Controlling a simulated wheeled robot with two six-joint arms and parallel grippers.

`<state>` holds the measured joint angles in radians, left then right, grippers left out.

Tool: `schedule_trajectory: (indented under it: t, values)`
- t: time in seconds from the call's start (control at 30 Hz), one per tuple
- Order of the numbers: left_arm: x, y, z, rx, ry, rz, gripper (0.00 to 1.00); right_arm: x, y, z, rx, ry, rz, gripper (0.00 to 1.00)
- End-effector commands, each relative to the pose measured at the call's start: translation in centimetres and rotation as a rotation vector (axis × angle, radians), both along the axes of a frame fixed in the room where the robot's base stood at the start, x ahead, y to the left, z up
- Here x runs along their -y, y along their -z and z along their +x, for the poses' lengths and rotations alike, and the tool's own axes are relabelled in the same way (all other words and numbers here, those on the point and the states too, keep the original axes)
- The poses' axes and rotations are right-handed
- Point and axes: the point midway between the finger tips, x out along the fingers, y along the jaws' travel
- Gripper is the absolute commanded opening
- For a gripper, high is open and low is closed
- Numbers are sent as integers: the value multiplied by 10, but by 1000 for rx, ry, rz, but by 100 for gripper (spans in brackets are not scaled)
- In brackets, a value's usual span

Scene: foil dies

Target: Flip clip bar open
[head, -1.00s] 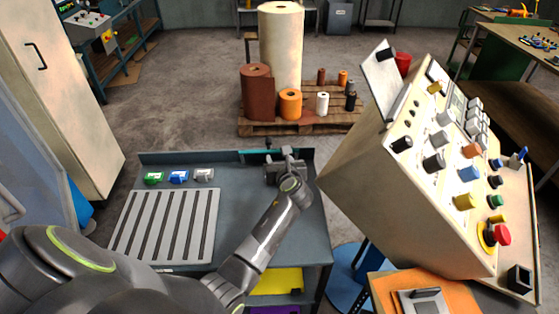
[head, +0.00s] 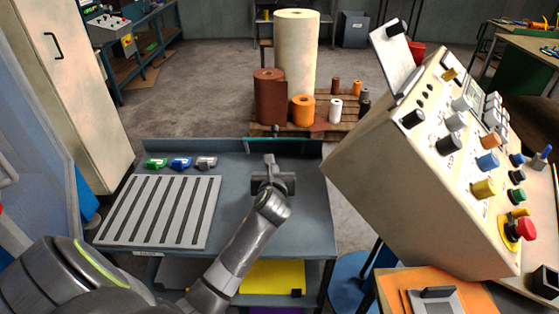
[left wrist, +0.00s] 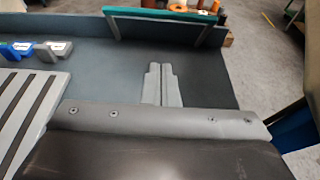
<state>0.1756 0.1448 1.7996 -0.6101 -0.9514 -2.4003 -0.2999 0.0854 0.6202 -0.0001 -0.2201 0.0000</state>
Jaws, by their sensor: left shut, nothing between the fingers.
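The clip bar appears to be the long bar with a teal strip (head: 297,147) along the back edge of the table. The bar also shows at the top of the left wrist view (left wrist: 165,16). My left gripper (head: 269,160) is shut and empty, just in front of the bar and apart from it. Its fingertips (left wrist: 160,68) lie together below the bar in the left wrist view, pointing toward it. My right gripper is not in view.
A slotted grey plate (head: 160,210) lies on the table's left half. Green, blue and grey blocks (head: 180,163) sit behind it. A tilted control console (head: 400,165) stands close on the right. Foil rolls (head: 303,109) stand on a pallet behind the table. The table's right part is bare.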

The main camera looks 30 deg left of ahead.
Motion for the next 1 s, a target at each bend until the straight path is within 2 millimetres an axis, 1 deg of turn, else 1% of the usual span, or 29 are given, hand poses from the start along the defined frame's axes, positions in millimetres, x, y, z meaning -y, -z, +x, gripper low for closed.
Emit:
schedule_trajectory:
  t: [0.03,0.13,0.23,0.6,0.87,0.9,1.0]
  values:
    - [-1,2,-1,2,6,0,0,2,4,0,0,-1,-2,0]
    - [-3,2,1,1,10,2,0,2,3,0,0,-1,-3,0]
    - [-7,3,8,1,10,3,0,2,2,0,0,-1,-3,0]
    - [-34,21,53,0,9,2,0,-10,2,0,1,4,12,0]
    - [-51,31,81,1,9,1,0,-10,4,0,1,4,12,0]
    - [-55,25,87,3,9,2,0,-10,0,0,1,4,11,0]
    - [-61,19,97,3,7,1,0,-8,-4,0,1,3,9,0]
